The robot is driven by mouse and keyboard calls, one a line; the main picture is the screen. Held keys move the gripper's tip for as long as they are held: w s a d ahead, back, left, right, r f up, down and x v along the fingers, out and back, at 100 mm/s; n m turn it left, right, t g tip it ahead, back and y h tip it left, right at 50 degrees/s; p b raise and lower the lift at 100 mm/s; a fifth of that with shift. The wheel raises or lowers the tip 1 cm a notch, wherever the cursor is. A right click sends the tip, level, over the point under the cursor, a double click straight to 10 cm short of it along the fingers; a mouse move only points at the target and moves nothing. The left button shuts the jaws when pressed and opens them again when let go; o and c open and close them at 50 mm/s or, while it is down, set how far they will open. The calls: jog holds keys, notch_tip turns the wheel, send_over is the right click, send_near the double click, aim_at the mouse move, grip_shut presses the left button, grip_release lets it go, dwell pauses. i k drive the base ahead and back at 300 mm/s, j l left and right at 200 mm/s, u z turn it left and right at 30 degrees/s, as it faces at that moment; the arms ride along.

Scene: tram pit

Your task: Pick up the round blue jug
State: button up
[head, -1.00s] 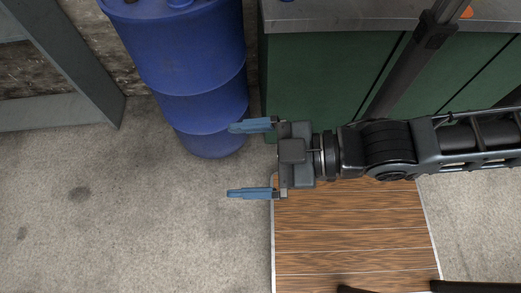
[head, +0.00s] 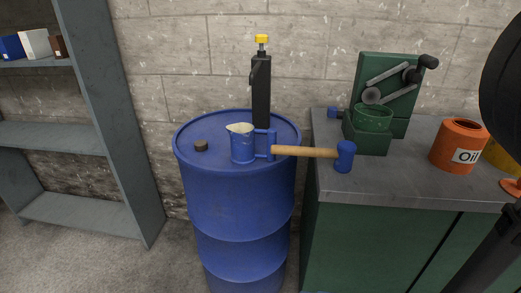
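The round blue jug (head: 242,148) stands upright on top of a blue barrel (head: 237,198). Its mouth is pale inside, with the spout toward the left, and its blue handle is on the right side. A mallet (head: 345,157) with a blue head lies to the right of the jug. The end of the mallet's wooden handle is close to the jug's handle; I cannot tell whether they touch. My gripper is not in the head view now.
A black post with a yellow top (head: 262,85) stands behind the jug. The green workbench (head: 330,192) on the right holds a green machine (head: 390,95) and an orange oil can (head: 460,145). A grey shelf (head: 120,120) is at left. Dark parts cover the right edge.

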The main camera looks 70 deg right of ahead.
aim_at(242, 135)
jog(key=z, duration=1.1)
